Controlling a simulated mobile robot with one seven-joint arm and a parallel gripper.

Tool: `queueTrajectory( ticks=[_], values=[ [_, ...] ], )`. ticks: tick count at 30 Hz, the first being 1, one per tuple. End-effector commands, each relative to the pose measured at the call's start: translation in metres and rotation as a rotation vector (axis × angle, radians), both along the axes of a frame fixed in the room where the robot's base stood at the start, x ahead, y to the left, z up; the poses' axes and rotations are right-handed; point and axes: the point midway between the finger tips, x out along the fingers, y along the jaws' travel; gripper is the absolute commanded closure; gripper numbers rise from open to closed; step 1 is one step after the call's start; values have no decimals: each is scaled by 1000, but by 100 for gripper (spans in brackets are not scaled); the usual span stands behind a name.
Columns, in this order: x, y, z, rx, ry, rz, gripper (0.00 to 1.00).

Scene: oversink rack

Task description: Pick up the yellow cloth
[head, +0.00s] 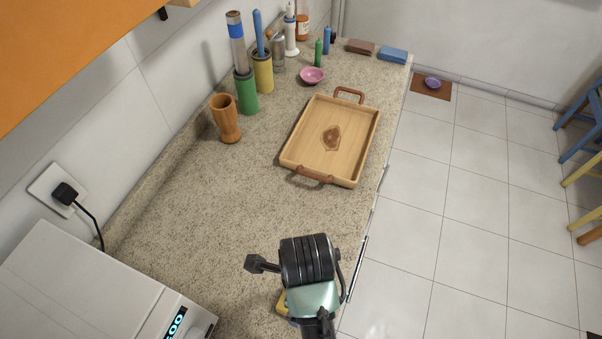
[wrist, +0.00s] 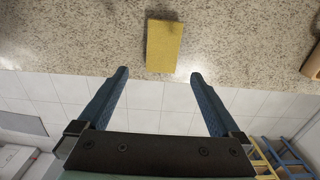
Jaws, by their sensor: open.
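The yellow cloth (wrist: 165,46) lies flat on the speckled counter near its edge in the wrist view. It looks like a folded rectangle. In the head view only a small yellow corner of it (head: 282,302) shows beside my arm, which hides the rest. My gripper (wrist: 159,75) is open and empty in the wrist view. Its two blue fingers are spread wider than the cloth, and the cloth appears just beyond the fingertips, between their lines. My fingers are hidden in the head view.
A wooden tray (head: 355,144) with brown handles sits farther along the counter (head: 220,215). A wooden cup (head: 226,120), a green holder (head: 246,93) and a pink bowl (head: 312,75) stand behind. A white appliance (head: 85,290) is at lower left. Counter between is clear.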

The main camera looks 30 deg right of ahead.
Motion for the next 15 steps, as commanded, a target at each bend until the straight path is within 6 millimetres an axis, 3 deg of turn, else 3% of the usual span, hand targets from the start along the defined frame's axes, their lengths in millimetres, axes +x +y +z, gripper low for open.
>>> queueTrajectory(
  ticks=[6,15],
  values=[
    [0,0,-39,0,0,2,0],
    [3,1,-60,0,-1,4,0]
  ],
)
